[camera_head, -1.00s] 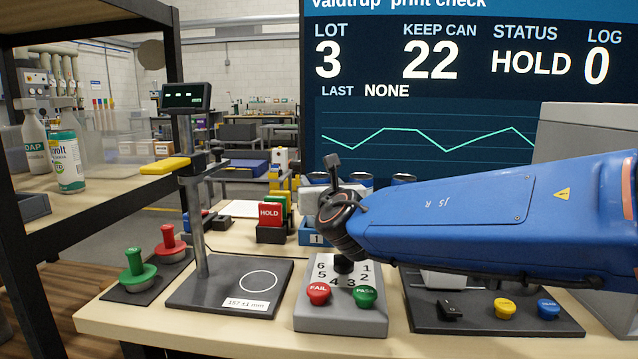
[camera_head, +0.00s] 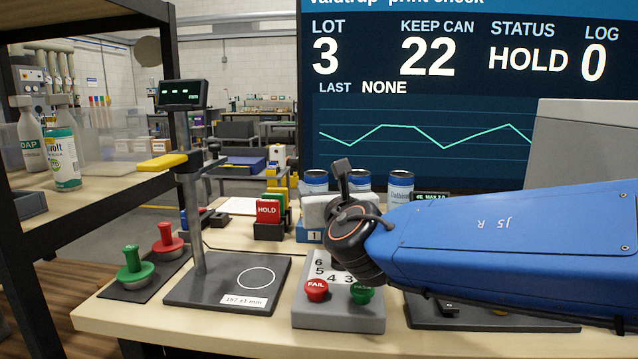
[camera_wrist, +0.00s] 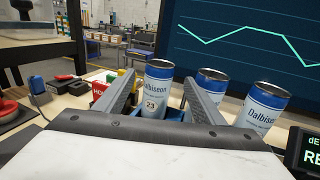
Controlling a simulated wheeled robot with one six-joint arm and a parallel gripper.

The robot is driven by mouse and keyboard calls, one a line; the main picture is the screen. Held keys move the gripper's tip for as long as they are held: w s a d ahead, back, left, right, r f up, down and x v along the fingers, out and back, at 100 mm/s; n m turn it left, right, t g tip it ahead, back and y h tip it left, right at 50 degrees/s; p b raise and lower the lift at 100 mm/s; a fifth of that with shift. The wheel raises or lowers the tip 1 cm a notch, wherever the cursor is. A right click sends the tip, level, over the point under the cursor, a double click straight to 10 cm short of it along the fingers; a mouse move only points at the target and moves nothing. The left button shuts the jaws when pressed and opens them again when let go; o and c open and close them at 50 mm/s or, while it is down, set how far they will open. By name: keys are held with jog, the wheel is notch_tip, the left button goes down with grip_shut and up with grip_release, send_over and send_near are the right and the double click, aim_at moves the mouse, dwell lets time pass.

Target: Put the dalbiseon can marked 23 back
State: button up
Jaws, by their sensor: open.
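The Dalbiseon can marked 23 (camera_wrist: 157,88) stands upright in the wrist view, white below with a blue upper part. It stands between the two fingers of my gripper (camera_wrist: 165,79), which is open. I cannot tell whether either finger touches it. Two more Dalbiseon cans, a middle one (camera_wrist: 210,86) and a right one (camera_wrist: 263,110), stand to its right. In the head view three cans stand in a row behind my wrist, left (camera_head: 314,181), middle (camera_head: 359,181) and right (camera_head: 400,187). Their numbers cannot be read there, and my fingers are hidden.
A blue holder (camera_head: 307,236) labelled 1 shows below the cans. A red HOLD card (camera_head: 268,211) stands left of it. The gauge stand (camera_head: 190,200) and the grey FAIL/PASS button box (camera_head: 338,320) are nearer. The screen (camera_head: 420,100) reads KEEP CAN 22 and HOLD.

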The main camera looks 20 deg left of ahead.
jog(key=shift+v, duration=2.3)
